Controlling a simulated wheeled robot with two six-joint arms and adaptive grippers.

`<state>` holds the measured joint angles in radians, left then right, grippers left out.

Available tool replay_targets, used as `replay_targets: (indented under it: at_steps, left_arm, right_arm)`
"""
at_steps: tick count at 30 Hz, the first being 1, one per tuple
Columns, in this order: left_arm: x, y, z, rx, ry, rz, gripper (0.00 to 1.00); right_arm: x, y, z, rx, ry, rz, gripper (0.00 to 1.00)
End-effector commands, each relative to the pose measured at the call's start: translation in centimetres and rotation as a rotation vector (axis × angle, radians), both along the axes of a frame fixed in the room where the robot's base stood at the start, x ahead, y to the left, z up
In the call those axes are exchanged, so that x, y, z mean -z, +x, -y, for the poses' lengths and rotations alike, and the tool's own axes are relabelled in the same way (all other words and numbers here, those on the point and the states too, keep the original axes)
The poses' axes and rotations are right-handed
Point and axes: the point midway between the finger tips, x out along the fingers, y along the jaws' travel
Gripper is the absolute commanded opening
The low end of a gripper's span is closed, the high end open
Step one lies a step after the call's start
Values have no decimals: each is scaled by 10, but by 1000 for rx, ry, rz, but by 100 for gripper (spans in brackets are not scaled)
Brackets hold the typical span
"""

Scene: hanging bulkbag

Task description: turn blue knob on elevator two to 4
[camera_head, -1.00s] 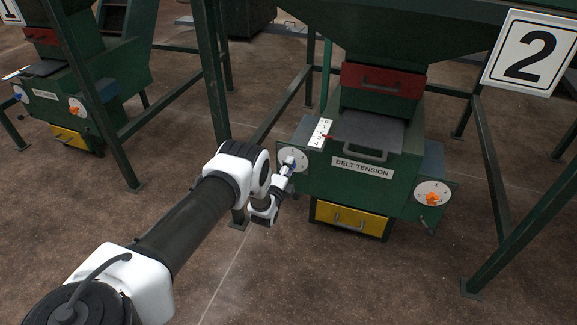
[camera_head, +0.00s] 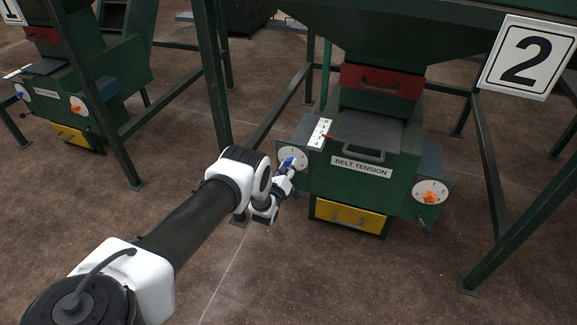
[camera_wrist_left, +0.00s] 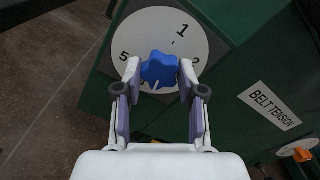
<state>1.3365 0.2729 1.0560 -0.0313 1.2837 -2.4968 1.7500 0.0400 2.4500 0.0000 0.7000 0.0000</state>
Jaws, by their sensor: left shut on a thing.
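Elevator two is the green machine with the "2" sign (camera_head: 528,57). Its blue knob (camera_head: 286,162) sits on a white numbered dial (camera_head: 299,153) left of the "BELT TENSION" label (camera_head: 361,167). In the left wrist view the blue knob (camera_wrist_left: 159,70) lies between the two fingers of my left gripper (camera_wrist_left: 160,76), which is shut on it. The dial (camera_wrist_left: 150,24) shows a 1, a 2 and a 5 there; its lower part is hidden by the knob and fingers. In the head view the left gripper (camera_head: 287,170) is at the knob. My right gripper is not in view.
An orange knob (camera_head: 429,197) is on a second dial at the right. A yellow drawer (camera_head: 350,215) sits below and a red one (camera_head: 383,80) above. Green frame legs (camera_head: 213,75) stand close to my arm. Elevator one, with similar knobs, is at the far left.

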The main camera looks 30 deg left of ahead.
Motion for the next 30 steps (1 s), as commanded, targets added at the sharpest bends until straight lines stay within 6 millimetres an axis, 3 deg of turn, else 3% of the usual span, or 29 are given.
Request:
replay_targets:
  at_steps: [12, 29, 30]
  left_arm:
    - [0, 0, 0, 1, 219, -52, 5]
    - [0, 0, 0, 0, 253, -61, 5]
    - [0, 0, 0, 0, 253, -61, 50]
  right_arm:
    - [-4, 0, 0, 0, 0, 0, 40]
    - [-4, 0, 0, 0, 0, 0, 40]
    - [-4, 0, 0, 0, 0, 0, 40]
